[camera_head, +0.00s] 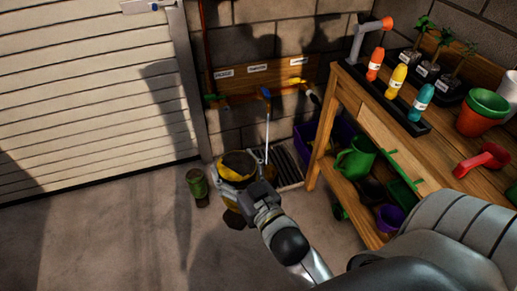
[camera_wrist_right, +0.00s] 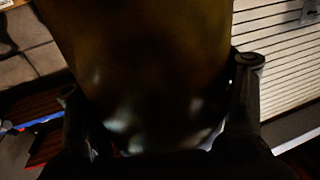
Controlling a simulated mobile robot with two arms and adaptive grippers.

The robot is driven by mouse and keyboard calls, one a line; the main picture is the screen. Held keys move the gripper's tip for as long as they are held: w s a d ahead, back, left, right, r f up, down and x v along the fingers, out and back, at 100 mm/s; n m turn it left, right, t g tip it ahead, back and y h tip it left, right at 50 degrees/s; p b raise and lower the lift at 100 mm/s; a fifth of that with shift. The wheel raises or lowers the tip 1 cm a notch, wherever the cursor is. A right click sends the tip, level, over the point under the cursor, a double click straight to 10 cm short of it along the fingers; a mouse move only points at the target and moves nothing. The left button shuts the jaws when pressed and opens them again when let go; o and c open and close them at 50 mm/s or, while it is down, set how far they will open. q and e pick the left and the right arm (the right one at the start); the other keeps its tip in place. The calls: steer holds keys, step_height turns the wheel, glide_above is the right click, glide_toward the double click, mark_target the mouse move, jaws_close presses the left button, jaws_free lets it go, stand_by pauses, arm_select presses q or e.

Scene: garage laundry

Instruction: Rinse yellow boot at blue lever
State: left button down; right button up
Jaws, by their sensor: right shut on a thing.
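The yellow boot (camera_head: 228,175) is held upright with its dark opening facing up, near the wall in the head view. My right gripper (camera_head: 258,194) is shut on its near right side. In the right wrist view the boot (camera_wrist_right: 155,60) fills the space between the two fingers as a dark, shaded surface. The blue lever (camera_head: 265,93) is on the wall pipe, up and right of the boot. A thin pale line runs down from it, possibly water, and passes right of the boot opening. My left gripper is not in view.
A green boot or can (camera_head: 197,186) stands left on the floor. A dark floor grate (camera_head: 288,167) lies by the wall. The wooden bench (camera_head: 362,122) at right holds bottles, pots and seedlings, with a green watering can (camera_head: 356,158) below. Floor at left is clear.

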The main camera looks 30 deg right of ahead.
arm_select(q)
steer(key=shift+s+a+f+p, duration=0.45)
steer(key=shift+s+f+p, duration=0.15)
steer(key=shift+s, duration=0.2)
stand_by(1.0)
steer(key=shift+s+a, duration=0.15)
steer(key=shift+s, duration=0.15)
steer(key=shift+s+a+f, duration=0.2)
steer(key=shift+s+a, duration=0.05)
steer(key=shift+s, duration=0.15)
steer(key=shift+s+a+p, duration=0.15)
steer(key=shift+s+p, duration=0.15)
steer(key=shift+p, duration=0.15)
stand_by(0.3)
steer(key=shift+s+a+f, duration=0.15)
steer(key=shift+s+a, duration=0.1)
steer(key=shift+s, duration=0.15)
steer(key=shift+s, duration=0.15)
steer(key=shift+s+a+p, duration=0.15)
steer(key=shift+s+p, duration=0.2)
steer(key=shift+p, duration=0.05)
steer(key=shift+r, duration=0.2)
